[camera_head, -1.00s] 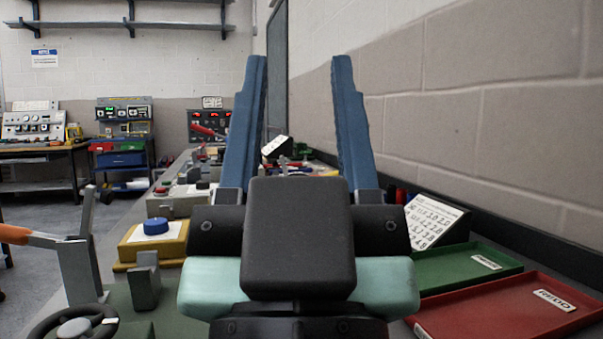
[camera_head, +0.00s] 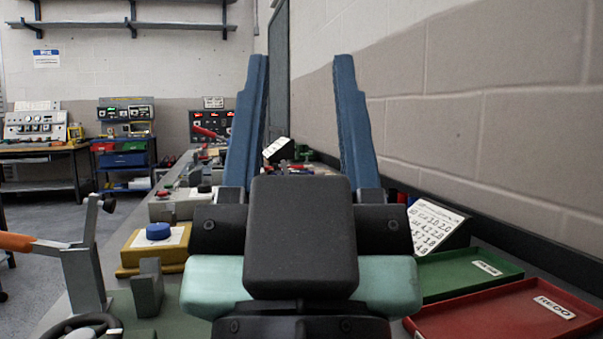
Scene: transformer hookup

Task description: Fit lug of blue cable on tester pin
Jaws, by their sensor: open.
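My gripper (camera_head: 301,62) fills the middle of the head view. Its two long blue fingers stand wide apart with nothing between them. The gripper body hides much of the bench behind it. I cannot make out a blue cable, its lug or a tester pin in this view. Small red and dark items show far down the bench between the fingers, too small to tell apart.
A long bench (camera_head: 117,237) runs away from me. A yellow box with a blue button (camera_head: 158,231) and a grey post (camera_head: 84,279) with an orange handle stand left. A green tray (camera_head: 466,273), a red tray (camera_head: 505,311) and a number card (camera_head: 433,226) lie right, beside the wall.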

